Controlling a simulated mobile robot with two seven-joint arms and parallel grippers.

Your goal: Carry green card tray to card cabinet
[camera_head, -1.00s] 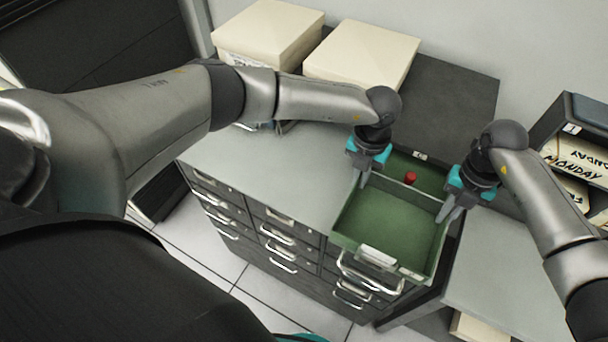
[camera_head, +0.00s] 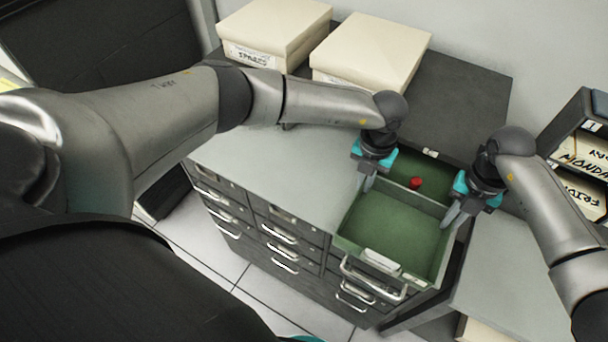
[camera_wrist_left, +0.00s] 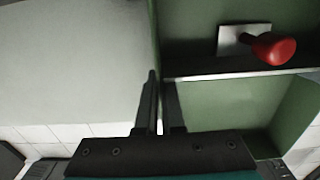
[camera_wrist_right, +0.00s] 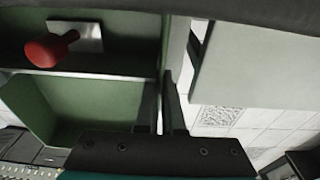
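The green card tray (camera_head: 392,224) is an open box with a cross divider, a red knob (camera_head: 416,182) behind it and a pale label plate on its front. It is level at the right end of the grey card cabinet (camera_head: 262,165), above drawer fronts with metal handles. I cannot tell whether it rests there or hangs clear. My left gripper (camera_head: 366,185) is shut on its left wall; in the left wrist view the fingers (camera_wrist_left: 160,103) straddle that wall. My right gripper (camera_head: 450,214) is shut on its right wall, with its fingers (camera_wrist_right: 165,103) straddling the wall in the right wrist view.
A rack (camera_head: 578,150) of labelled cards stands at the far right. A lower grey surface (camera_head: 510,265) lies right of the tray. Tiled floor (camera_head: 235,265) is clear in front.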

